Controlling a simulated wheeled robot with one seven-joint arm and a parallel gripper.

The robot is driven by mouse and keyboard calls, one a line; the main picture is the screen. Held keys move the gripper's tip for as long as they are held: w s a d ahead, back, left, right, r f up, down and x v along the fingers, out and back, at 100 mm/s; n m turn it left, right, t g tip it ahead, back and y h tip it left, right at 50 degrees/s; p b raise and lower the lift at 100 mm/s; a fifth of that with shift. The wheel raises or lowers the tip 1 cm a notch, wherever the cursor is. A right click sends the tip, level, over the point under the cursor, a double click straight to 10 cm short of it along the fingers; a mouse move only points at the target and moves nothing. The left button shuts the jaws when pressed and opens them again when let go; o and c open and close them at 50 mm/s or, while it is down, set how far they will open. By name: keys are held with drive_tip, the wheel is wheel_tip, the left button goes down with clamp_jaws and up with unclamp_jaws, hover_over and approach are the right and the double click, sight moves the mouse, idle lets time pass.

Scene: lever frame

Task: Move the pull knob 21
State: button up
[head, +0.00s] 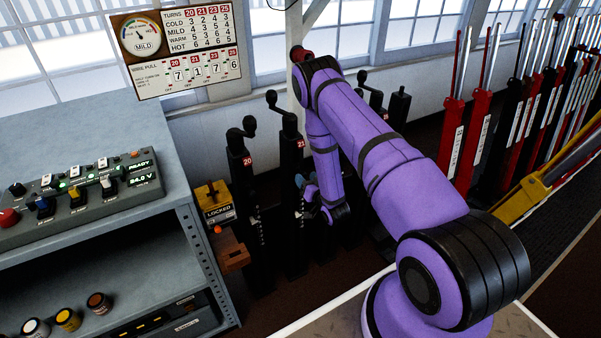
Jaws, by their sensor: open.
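The black post of lever 21 (291,190) stands upright with a red 21 tag and a crank handle at its top. Its pull knob cannot be made out clearly; a small grey-blue rounded shape shows low on the post's right side, beside my arm's end. My gripper (308,193) is low, just right of the post, small and partly lost against the dark posts. It is open. I cannot tell whether it touches the post or the knob.
Post 20 (240,175) with its crank stands left of post 21. A yellow box marked LOCKED (216,203) is beside it. A grey shelf (185,165) with a control panel (85,200) fills the left. Red and black levers (480,130) stand at right. A chart (180,48) hangs above.

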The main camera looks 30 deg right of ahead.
sight(298, 170)
drive_tip(key=shift+w, duration=2.35)
